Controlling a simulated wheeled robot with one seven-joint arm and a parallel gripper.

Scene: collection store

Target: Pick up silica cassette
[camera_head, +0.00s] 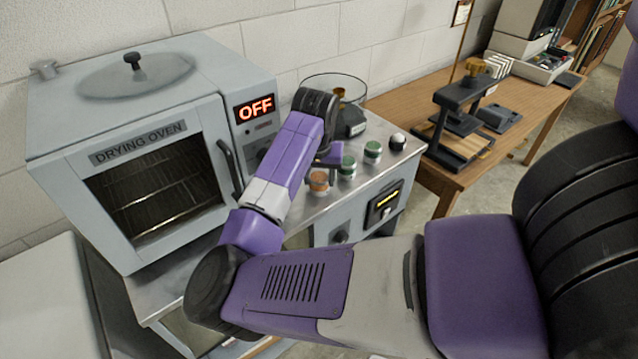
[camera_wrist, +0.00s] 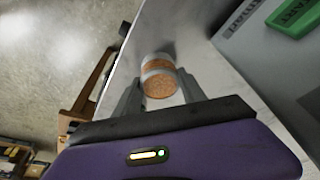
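An orange, bead-filled silica cassette (camera_head: 318,182), a short cylinder with a pale band, stands on the metal bench top in front of the drying oven. In the wrist view the silica cassette (camera_wrist: 160,84) lies between the two grey fingers, its orange end facing the camera. My gripper (camera_wrist: 160,76) is open, with one finger on each side of the cassette and very little gap; whether they touch it is unclear. In the head view my gripper (camera_head: 325,160) is just behind and above the cassette, and my forearm partly hides it.
The drying oven (camera_head: 140,150), showing OFF, is at left. A glass bowl device (camera_head: 345,105) stands behind. A wooden table (camera_head: 420,110) is at right.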

